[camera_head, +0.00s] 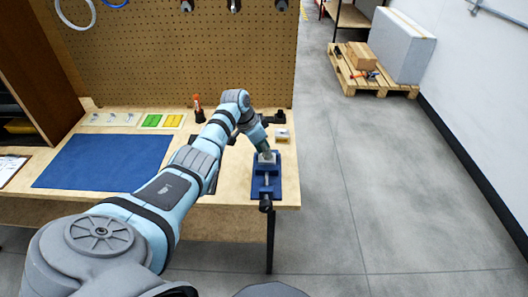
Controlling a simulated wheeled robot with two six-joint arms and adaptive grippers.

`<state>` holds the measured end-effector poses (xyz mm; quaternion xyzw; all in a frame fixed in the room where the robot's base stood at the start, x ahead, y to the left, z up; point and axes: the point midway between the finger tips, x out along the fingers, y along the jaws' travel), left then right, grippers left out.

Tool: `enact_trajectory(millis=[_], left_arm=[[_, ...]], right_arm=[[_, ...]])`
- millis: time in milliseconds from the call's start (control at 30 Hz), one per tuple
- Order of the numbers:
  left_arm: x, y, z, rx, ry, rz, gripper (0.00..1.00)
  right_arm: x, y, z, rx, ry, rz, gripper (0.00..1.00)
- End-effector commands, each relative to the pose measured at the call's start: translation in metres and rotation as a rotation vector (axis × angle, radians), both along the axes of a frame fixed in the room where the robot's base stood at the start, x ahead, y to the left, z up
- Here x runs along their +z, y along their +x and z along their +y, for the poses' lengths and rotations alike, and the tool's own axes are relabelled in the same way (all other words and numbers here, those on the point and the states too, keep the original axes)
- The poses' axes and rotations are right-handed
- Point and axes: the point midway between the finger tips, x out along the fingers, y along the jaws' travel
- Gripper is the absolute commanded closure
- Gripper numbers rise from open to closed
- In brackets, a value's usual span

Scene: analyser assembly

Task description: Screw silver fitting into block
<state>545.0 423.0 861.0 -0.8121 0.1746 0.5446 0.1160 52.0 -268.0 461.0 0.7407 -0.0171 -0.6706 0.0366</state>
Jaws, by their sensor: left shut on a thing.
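My left arm reaches across the bench to the blue vise (266,187) near the bench's right front corner. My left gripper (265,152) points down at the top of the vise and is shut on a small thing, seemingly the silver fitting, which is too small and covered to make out. A pale grey block (267,158) shows between the vise jaws, right under the gripper tips. I cannot tell whether the fitting is in the block's hole. My right gripper is not in view.
A blue mat (105,162) lies on the left of the wooden bench. Yellow and green trays (161,121) and an orange-topped bottle (198,108) stand at the back before a pegboard (180,55). A small light box (282,135) is behind the vise. Open floor lies to the right.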

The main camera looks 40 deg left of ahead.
Motion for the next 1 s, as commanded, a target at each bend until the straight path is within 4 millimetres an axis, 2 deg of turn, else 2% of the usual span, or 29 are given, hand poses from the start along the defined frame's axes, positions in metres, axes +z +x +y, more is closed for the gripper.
enact_trajectory(millis=[33, 400, 767, 800, 900, 1000], left_arm=[[-0.004, 0.002, 0.002, -0.028, 0.002, -0.009, 1.00], [-0.004, 0.003, 0.003, -0.221, 0.003, -0.008, 1.00], [0.001, 0.002, 0.003, -0.260, 0.003, -0.007, 1.00], [0.001, 0.002, 0.003, -0.260, 0.003, -0.007, 0.69], [0.000, 0.002, 0.003, -0.260, 0.002, -0.006, 0.53], [0.000, 0.002, 0.003, -0.260, 0.001, -0.005, 0.52]], right_arm=[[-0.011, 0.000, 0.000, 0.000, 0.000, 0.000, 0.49], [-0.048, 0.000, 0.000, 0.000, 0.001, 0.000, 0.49], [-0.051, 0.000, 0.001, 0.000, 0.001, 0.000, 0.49], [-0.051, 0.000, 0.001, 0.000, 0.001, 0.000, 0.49], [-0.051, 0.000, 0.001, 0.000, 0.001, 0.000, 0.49], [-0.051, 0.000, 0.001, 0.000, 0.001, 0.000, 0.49]])
